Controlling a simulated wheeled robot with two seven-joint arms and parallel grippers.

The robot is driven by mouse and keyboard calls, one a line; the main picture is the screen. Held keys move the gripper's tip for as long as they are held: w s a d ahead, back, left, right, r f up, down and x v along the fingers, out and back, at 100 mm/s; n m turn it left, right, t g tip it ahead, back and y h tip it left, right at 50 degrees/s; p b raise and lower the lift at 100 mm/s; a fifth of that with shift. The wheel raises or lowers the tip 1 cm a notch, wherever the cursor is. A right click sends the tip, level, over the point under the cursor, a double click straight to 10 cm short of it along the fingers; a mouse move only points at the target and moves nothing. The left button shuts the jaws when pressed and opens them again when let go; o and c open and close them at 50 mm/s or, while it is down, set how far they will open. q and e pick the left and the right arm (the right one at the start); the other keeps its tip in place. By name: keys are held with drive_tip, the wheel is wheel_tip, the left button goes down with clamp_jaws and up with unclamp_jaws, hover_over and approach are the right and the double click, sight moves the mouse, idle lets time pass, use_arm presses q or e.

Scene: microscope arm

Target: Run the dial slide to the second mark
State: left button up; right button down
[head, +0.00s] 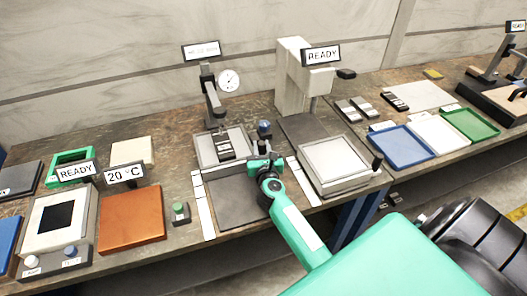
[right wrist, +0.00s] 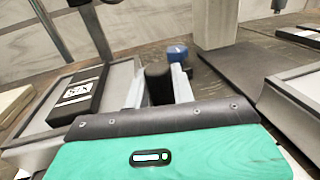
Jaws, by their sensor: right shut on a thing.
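The dial stand (head: 210,98) rises behind a grey tray-like base (head: 206,158) and carries a round white dial (head: 229,81). A dark block with a white label (head: 225,146) sits on that base; it also shows in the right wrist view (right wrist: 78,96). My right gripper (head: 262,164) is at the base's right front side. In the right wrist view its jaws (right wrist: 157,92) are shut on an upright black knob (right wrist: 158,82). A blue knob (right wrist: 177,53) stands just behind. The slide's marks are too small to make out. My left gripper is out of view.
A grey square tray (head: 335,160) with a READY machine (head: 292,75) stands to the right. An orange plate (head: 132,214) and a small green button box (head: 180,211) lie to the left. White strips (head: 203,205) edge a dark mat (head: 238,205) in front.

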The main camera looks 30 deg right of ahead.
drive_tip(key=c, duration=1.2)
unclamp_jaws()
drive_tip(key=b+v, duration=0.2)
drive_tip(key=v, duration=1.1)
drive_tip(key=shift+s+a, duration=0.15)
drive_tip(key=shift+s, duration=0.2)
drive_tip(key=shift+r, duration=0.15)
